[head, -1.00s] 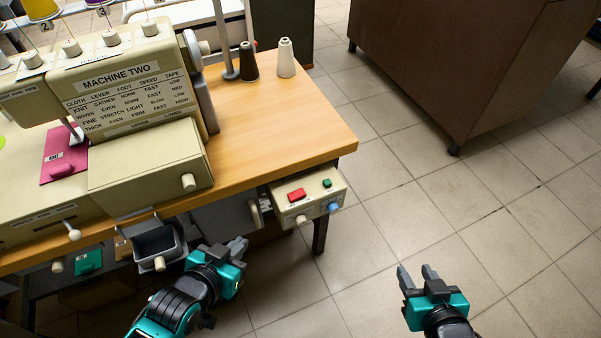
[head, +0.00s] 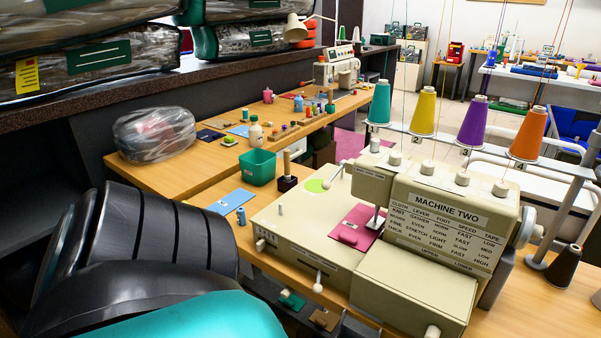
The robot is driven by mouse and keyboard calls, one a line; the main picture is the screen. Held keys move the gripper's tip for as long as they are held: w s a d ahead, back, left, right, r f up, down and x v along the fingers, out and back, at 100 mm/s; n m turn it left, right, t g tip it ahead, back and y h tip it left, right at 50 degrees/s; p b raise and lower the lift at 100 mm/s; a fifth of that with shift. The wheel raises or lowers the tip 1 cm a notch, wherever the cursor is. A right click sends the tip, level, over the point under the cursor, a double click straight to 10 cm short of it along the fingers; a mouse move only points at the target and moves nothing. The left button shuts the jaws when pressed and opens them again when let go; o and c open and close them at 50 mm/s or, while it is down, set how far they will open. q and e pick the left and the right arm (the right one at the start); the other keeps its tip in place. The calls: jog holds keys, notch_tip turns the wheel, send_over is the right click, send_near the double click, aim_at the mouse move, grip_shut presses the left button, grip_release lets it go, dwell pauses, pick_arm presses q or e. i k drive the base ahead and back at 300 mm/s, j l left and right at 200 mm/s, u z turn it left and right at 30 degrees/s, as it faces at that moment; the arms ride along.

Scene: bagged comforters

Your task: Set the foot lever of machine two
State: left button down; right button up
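Machine two (head: 440,200) is a cream sewing machine on a wooden table, at lower right in the head view. Its front plate (head: 437,222) has a settings chart with columns for cloth, lever, foot, speed and tape. A pink cloth sample (head: 357,226) lies on its bed by the needle area. A knobbed lever (head: 318,284) sticks out of the bed's front, and another knobbed lever (head: 334,177) stands at its back left. I cannot tell which is the foot lever. Neither gripper is in view; a teal and black link of my arm fills the lower left.
Cones of coloured thread (head: 424,110) stand behind the machine. A green bin (head: 257,167), a blue cloth (head: 231,201) and a clear plastic bundle (head: 155,134) lie on tables to the left. Bagged comforters (head: 95,62) are stacked on a dark counter at upper left.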

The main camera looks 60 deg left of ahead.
aim_at(326, 185)
jog(key=u, duration=1.85)
